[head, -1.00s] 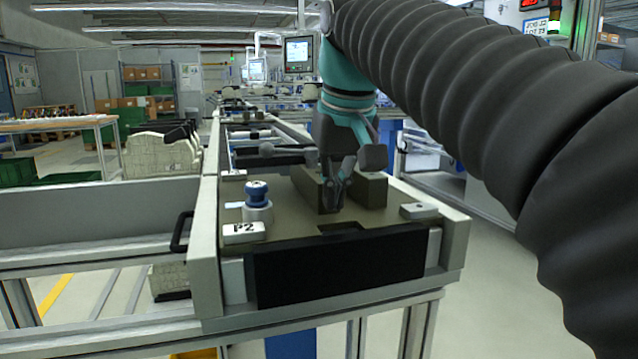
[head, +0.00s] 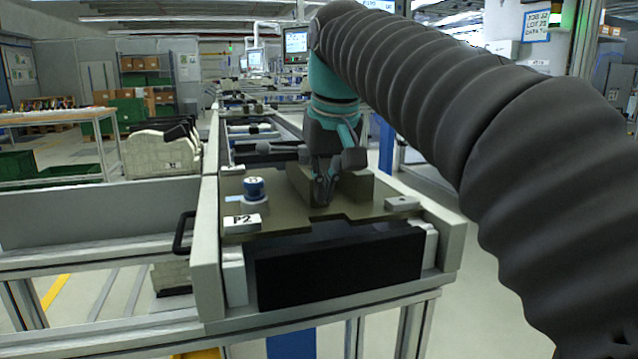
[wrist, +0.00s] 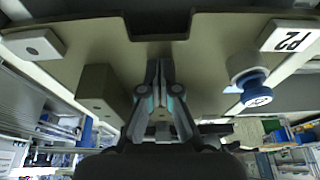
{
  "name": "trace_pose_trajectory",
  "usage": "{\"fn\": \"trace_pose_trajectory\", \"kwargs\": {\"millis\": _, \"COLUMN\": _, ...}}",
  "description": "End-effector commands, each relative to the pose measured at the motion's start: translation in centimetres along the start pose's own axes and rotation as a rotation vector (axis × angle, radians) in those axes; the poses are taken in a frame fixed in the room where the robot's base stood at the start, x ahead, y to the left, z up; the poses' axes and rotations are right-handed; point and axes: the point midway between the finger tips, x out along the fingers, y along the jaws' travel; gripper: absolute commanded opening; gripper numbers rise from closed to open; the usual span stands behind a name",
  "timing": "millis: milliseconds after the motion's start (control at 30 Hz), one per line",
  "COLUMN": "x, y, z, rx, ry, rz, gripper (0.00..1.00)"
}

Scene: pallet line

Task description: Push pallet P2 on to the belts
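Pallet P2 (head: 285,226) is an olive plate with a white P2 label (head: 242,223), a blue-topped knob (head: 253,188) and blocks standing on it. It lies flat at the near end of the line, with a narrow dark gap between its notched front edge and the black end panel. My gripper (head: 322,203) points down over the plate, by the blocks. In the wrist view my gripper (wrist: 160,68) has its fingers together, with nothing seen between them. One block (wrist: 97,90) stands to its left there. Whether the fingertips touch the pallet or a block cannot be told.
The belts' frame (head: 207,245) has raised side rails and a black end panel (head: 340,268). The line runs straight away behind the pallet. A black handle (head: 181,232) sticks out on the left. A crate-like pale part (head: 162,153) stands further left. The floor at right is clear.

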Motion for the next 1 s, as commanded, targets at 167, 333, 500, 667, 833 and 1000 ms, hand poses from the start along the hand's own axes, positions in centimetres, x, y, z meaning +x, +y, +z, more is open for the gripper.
{"fn": "trace_pose_trajectory", "kwargs": {"millis": 167, "x": 0.3, "y": 0.0, "z": -0.9, "rx": 0.000, "ry": 0.002, "rz": 0.000, "gripper": 0.00}}
{"fn": "trace_pose_trajectory", "kwargs": {"millis": 333, "x": 0.5, "y": 0.0, "z": -1.5, "rx": 0.000, "ry": 0.002, "rz": 0.000, "gripper": 0.00}}
{"fn": "trace_pose_trajectory", "kwargs": {"millis": 500, "x": 0.7, "y": 0.0, "z": -2.2, "rx": 0.000, "ry": 0.002, "rz": 0.000, "gripper": 0.00}}
{"fn": "trace_pose_trajectory", "kwargs": {"millis": 667, "x": 0.9, "y": 0.0, "z": -2.9, "rx": 0.000, "ry": 0.002, "rz": 0.000, "gripper": 0.00}}
{"fn": "trace_pose_trajectory", "kwargs": {"millis": 833, "x": 1.2, "y": 0.0, "z": -3.6, "rx": 0.000, "ry": 0.002, "rz": 0.000, "gripper": 0.00}}
{"fn": "trace_pose_trajectory", "kwargs": {"millis": 1000, "x": 1.4, "y": 0.0, "z": -4.2, "rx": 0.000, "ry": 0.004, "rz": 0.000, "gripper": 0.00}}
